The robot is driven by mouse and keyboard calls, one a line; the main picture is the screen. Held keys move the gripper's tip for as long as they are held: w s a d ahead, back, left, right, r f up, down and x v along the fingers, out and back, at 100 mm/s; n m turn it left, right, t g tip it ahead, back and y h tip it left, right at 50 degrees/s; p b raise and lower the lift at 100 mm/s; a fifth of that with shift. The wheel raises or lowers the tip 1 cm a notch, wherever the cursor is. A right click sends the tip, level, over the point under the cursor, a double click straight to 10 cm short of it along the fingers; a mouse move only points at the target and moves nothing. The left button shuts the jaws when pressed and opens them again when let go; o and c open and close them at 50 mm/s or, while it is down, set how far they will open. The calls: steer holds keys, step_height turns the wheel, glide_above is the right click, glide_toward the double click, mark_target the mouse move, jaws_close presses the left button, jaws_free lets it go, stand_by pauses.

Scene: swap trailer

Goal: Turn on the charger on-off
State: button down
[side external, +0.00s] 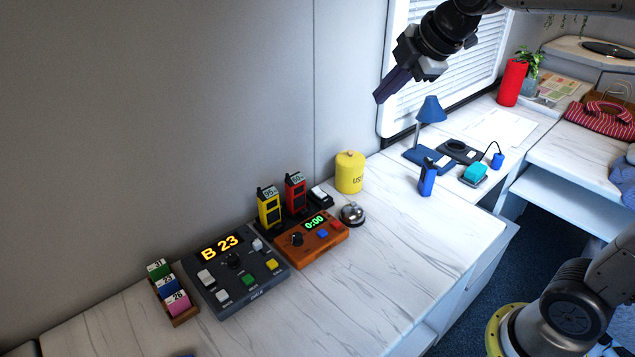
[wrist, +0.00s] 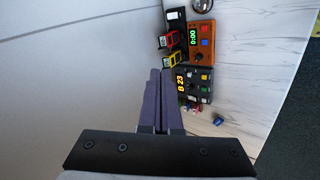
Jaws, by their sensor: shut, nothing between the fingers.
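Two radios, a yellow one (side external: 269,208) and a red one (side external: 295,192), stand upright side by side in a dark charger by the wall. A black box with a white rocker switch (side external: 319,194) sits to their right; it also shows in the wrist view (wrist: 175,16). I cannot tell the switch's position. My gripper (side external: 380,97) is shut and empty, high above the counter, up and to the right of the radios and well apart from them. In the wrist view its dark fingers (wrist: 161,76) are together.
An orange timer box (side external: 310,241) and a silver bell (side external: 352,213) stand in front of the radios. A grey console (side external: 236,274) is at left. A yellow canister (side external: 350,173) stands right of the switch. A blue lamp (side external: 431,110) is farther right.

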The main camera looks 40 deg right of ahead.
steer(key=w+d+f+n, duration=0.1)
steer(key=w+f+n, duration=0.3)
steer(key=w, duration=0.6)
steer(key=g, duration=0.3)
glide_above(315, 188)
steer(key=s, duration=0.6)
step_height(315, 188, down, 18)
steer(key=shift+f+m, duration=0.3)
steer(key=shift+m, duration=0.1)
steer(key=x, duration=1.4)
steer(key=shift+s, duration=0.2)
